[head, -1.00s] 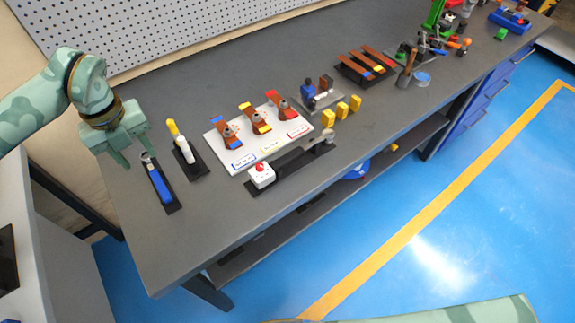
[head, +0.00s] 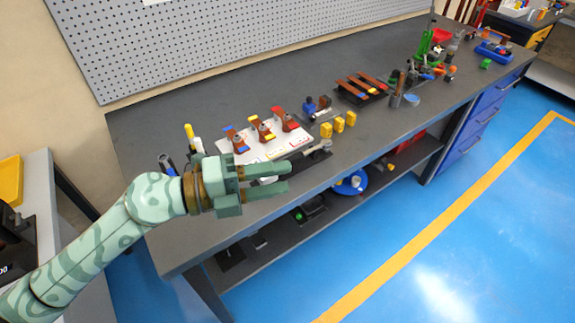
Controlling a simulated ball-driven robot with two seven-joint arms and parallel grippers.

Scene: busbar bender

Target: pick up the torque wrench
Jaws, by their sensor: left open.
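A tool with a dark grip and a bit of blue (head: 166,162) shows at the left end of the bench, mostly hidden behind my left arm. It may be the torque wrench, but I cannot be sure. My right gripper is out of view.
A yellow-and-white tool (head: 189,131) stands out behind my left gripper. A white board (head: 290,147) carries three coloured clamp-like pieces. Several yellow blocks (head: 338,124) and copper bars (head: 361,86) lie farther right. The dark bench (head: 225,96) is clear along its back.

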